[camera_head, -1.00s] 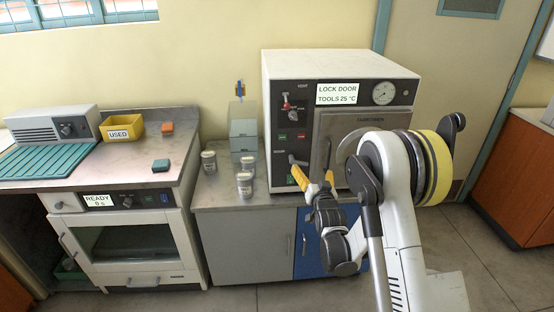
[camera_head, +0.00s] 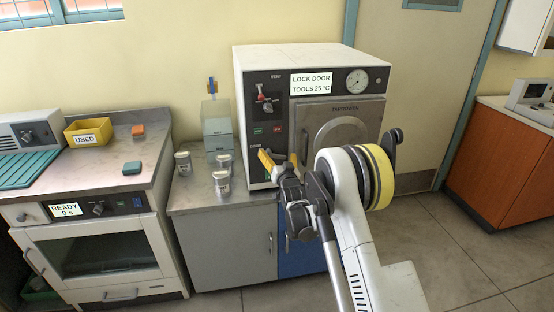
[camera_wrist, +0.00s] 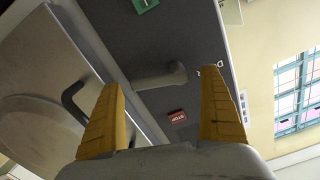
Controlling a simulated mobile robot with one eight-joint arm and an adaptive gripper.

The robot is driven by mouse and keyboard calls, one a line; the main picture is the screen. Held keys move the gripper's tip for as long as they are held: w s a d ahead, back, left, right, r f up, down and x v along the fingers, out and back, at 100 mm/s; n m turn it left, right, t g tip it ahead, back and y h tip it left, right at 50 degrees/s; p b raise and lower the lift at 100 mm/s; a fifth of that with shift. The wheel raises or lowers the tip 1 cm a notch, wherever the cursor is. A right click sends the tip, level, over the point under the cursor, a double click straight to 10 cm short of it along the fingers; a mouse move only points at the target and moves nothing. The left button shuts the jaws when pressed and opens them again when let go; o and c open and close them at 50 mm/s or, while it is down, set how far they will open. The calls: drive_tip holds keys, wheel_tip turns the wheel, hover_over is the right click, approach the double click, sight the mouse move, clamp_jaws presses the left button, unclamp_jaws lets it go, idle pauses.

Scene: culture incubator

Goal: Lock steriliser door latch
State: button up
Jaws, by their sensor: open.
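The steriliser (camera_head: 315,62) stands on the worktop with its grey door (camera_head: 370,110) appearing shut. Its display (camera_head: 311,83) reads "LOCK DOOR TOOLS 25 °C". My gripper (camera_head: 279,160) is open in front of the lower part of the dark control panel, left of the door. In the wrist view, my gripper's yellow fingers (camera_wrist: 163,115) stand apart, and a grey latch lever (camera_wrist: 160,77) shows in the gap beyond their tips. Contact with the lever cannot be told. In the head view my gripper mostly hides the lever. A dark door handle (camera_wrist: 75,100) is left of the fingers.
Several lidded jars (camera_head: 222,184) stand on the worktop left of the steriliser, with stacked boxes (camera_head: 217,130) behind. A yellow "USED" bin (camera_head: 88,132) sits on the left bench. An orange cabinet (camera_head: 492,150) stands at right. The floor between is clear.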

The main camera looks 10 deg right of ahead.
drive_tip(key=shift+w, duration=0.25)
drive_tip(key=shift+c, duration=0.3)
drive_tip(key=c, duration=1.1)
drive_tip(key=n, duration=0.3)
drive_tip(key=shift+r, duration=0.4)
drive_tip(key=shift+c, duration=0.2)
drive_tip(key=o, duration=1.2)
